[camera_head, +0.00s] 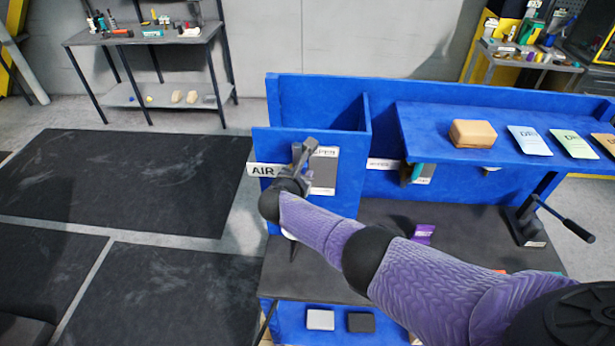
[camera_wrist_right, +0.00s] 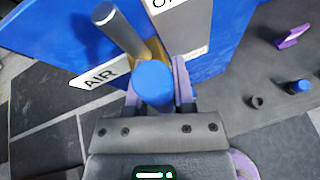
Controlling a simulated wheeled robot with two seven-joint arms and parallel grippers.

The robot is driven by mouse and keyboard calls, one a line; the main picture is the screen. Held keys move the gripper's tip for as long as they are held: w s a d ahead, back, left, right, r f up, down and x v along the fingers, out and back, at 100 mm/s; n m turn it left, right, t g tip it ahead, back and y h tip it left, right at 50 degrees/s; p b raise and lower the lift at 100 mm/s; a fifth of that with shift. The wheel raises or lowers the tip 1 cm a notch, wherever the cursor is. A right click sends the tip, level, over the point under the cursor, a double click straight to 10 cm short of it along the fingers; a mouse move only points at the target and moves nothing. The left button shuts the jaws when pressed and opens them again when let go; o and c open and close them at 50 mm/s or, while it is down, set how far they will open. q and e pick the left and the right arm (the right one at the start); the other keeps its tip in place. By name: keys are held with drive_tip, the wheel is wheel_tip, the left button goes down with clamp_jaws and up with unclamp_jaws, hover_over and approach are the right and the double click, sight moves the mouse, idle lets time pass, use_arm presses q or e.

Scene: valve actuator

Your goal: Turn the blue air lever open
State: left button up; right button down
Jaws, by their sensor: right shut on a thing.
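The blue tip of the air lever (camera_wrist_right: 153,82) shows in the right wrist view between the two fingers of my right gripper (camera_wrist_right: 155,92), which is shut on it. A brass-coloured part and a grey metal rod (camera_wrist_right: 120,32) show just beyond the tip. The white AIR label (camera_head: 263,170) is on the blue panel beside the lever; it also shows in the right wrist view (camera_wrist_right: 96,76). In the head view my right gripper (camera_head: 299,167) is in front of this panel and hides the blue tip. My left gripper is not in view.
A blue shelf (camera_head: 425,125) with a tan block (camera_head: 472,133) and several packets is to the right. A black-handled lever (camera_head: 563,217) stands at the bench's right end. A purple piece (camera_head: 423,234) lies on the dark bench top. The floor to the left has black mats.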

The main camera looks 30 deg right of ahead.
drive_tip(key=shift+w+a+n+h+b, duration=0.2)
drive_tip(key=shift+a+n+h+b, duration=0.1)
drive_tip(key=shift+a+n+h, duration=0.1)
idle(0.4)
drive_tip(key=shift+c, duration=2.2)
unclamp_jaws()
